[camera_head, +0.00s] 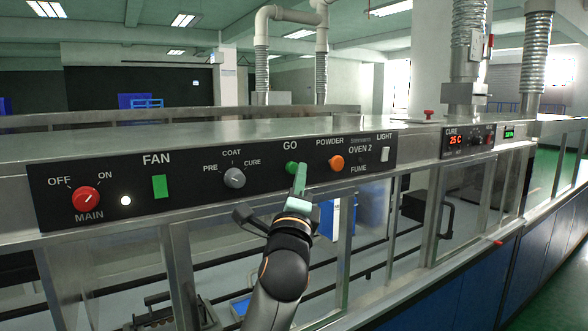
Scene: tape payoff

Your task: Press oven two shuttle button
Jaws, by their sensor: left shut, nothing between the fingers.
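A black control panel (255,191) runs along the front of the machine, with "OVEN 2" printed near its right end. A round green button (289,169) under the label "GO" sits on it, and an orange button (337,162) under "POWDER" is to its right. No label that I can read says "shuttle". My left gripper (299,172) is shut and empty, its pale green fingers pointing up at the panel. The fingertips overlap the right edge of the green button; I cannot tell whether they touch it. My right gripper is out of view.
The panel also has a red MAIN knob (86,199), a green FAN switch (160,186), a grey selector knob (234,178) and a white LIGHT switch (385,154). A second panel with a red display (456,140) is further right. Glazed metal framing lies below.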

